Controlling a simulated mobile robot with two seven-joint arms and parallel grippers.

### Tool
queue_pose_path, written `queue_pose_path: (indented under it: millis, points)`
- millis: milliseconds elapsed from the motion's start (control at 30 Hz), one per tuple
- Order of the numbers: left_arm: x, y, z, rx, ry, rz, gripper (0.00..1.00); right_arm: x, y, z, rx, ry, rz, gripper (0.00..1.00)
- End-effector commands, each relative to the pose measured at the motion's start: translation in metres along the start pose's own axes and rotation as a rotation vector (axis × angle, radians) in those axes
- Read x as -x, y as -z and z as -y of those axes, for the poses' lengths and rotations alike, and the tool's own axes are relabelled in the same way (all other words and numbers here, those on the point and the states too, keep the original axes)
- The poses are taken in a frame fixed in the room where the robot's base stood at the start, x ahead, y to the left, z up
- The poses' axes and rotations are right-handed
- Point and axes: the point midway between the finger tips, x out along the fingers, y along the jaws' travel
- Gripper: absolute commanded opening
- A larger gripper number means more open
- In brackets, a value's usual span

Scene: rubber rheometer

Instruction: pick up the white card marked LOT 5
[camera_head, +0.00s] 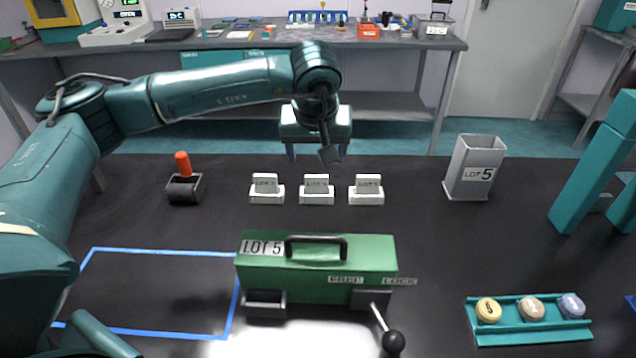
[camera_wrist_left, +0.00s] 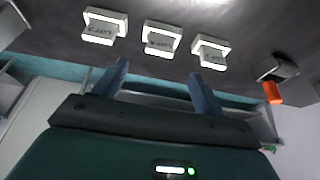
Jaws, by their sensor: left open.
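Three small white cards stand upright in white holders in a row on the black table: a left one (camera_head: 266,184), a middle one (camera_head: 316,184) and a right one (camera_head: 368,184). Each bears a LOT mark, but the digits are too small to read surely. My left gripper (camera_head: 317,154) is open and empty, beyond the row and above the table. In the left wrist view, its two fingers (camera_wrist_left: 155,82) are apart, and the cards appear upside down beyond them: the right card (camera_wrist_left: 101,30), middle card (camera_wrist_left: 159,41) and left card (camera_wrist_left: 209,54). My right gripper is out of view.
A green box (camera_head: 320,275) marked LOT 5, with handle and lever, stands nearer. A teal tray (camera_head: 530,335) holds three round samples. Blue tape (camera_head: 160,252) outlines bare table.

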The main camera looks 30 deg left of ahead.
Motion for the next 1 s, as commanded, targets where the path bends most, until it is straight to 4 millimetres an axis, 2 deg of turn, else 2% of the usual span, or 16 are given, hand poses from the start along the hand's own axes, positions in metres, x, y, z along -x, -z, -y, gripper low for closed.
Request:
queue_pose_path:
  millis: [100, 367, 600, 733, 933, 1000]
  points:
    - [-0.018, 0.0, 0.0, 0.0, 0.001, 0.003, 0.71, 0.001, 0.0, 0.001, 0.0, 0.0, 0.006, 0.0]
    - [-0.037, 0.002, 0.0, -0.001, 0.001, 0.003, 0.71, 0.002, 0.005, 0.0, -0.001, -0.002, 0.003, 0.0]
    - [-0.073, 0.005, 0.002, -0.001, 0.002, 0.003, 0.71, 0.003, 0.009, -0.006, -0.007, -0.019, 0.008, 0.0]
    - [-0.08, 0.005, 0.002, -0.001, 0.0, 0.001, 0.71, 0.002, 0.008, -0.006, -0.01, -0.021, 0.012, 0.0]
    - [-0.081, 0.005, 0.002, -0.001, -0.001, 0.0, 0.71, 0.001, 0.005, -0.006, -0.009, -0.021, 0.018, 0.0]
    - [-0.081, 0.005, 0.002, -0.001, -0.001, 0.001, 0.65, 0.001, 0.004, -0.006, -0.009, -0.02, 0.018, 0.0]
